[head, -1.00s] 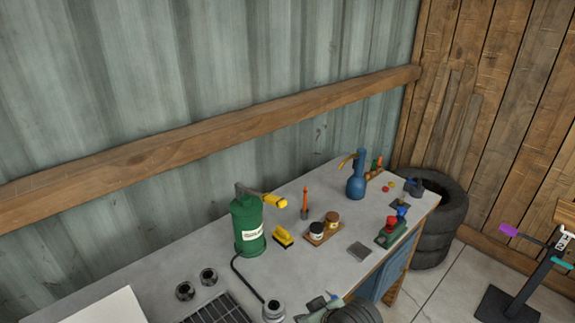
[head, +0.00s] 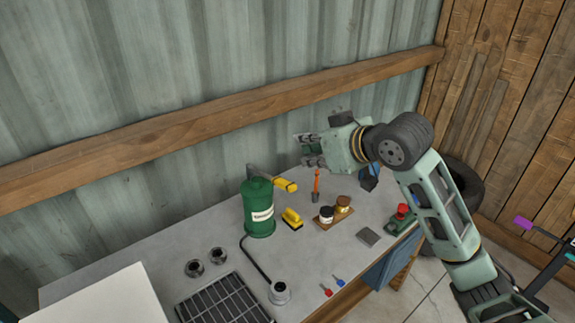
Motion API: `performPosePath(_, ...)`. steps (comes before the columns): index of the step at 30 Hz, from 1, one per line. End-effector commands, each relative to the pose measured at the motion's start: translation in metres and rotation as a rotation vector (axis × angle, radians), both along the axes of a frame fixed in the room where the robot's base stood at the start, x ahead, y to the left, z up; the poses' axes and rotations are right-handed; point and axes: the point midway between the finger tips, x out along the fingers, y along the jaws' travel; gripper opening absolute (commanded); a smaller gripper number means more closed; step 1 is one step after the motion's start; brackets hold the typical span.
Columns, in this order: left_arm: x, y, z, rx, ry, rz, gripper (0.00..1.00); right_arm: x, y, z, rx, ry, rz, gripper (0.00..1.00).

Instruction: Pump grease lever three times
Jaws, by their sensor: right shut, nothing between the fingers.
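The green grease canister (head: 258,212) stands upright on the grey workbench (head: 140,247), with a pale label on its front. Its lever (head: 286,185) has a yellow grip and sticks out to the right from behind the canister's top. A dark hose (head: 254,258) runs from its base to a round metal fitting (head: 279,292) at the bench's front edge. My right gripper (head: 306,150) is shut and empty, above and to the right of the lever and apart from it. My left gripper is not in view.
A yellow brush (head: 291,218), an orange-handled tool (head: 316,185) and two small jars on a wooden tray (head: 345,217) stand right of the canister. A metal grate (head: 222,302) lies in front. A wooden beam (head: 200,119) runs along the wall behind.

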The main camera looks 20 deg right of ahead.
Motion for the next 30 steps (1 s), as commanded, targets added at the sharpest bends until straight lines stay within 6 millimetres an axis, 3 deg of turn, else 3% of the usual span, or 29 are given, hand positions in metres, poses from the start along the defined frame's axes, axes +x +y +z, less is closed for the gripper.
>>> performPosePath(11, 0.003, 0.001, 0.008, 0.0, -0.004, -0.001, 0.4, 0.013, 0.005, -0.007, 0.003, 0.004, 0.0, 0.0)
performPosePath(24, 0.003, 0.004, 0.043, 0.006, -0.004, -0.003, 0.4, 0.084, 0.031, -0.051, 0.001, 0.006, -0.002, 0.0)
performPosePath(30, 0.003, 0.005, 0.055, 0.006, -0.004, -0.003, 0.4, 0.074, 0.027, -0.078, -0.001, 0.004, -0.001, 0.0)
